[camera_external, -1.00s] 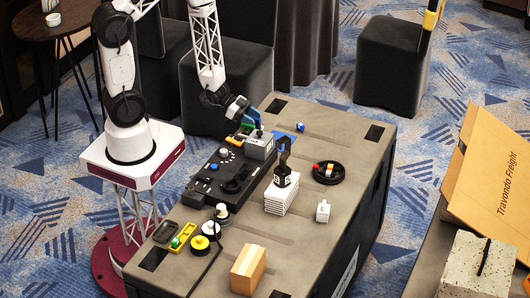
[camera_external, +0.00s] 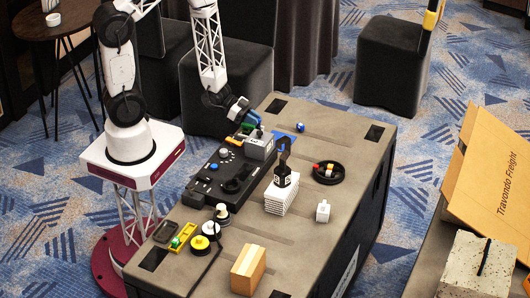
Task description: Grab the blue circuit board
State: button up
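A flat blue piece (camera_external: 290,134), which looks like the blue circuit board, lies on the grey case top (camera_external: 345,135). It is behind the grey box and partly hidden by a dark object in front of it. My gripper (camera_external: 252,117) is at the end of the arm, low over the far left edge of the case, left of the blue piece and apart from it. The gripper is small and dark here, with blue on it. Its fingers are not clear, and I see nothing certain between them.
A white stack (camera_external: 281,199) carries a dark bottle-like item. A black round tray (camera_external: 328,173) holds small coloured pieces. A cardboard block (camera_external: 248,270) stands near the front. The case's right side is mostly clear.

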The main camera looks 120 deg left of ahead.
grip_shut()
jog(key=shift+r, duration=0.2)
notch_tip(320, 180, up, 8)
jog(key=shift+a+r, duration=0.15)
jog(key=shift+r, duration=0.85)
jog(key=shift+f, duration=0.1)
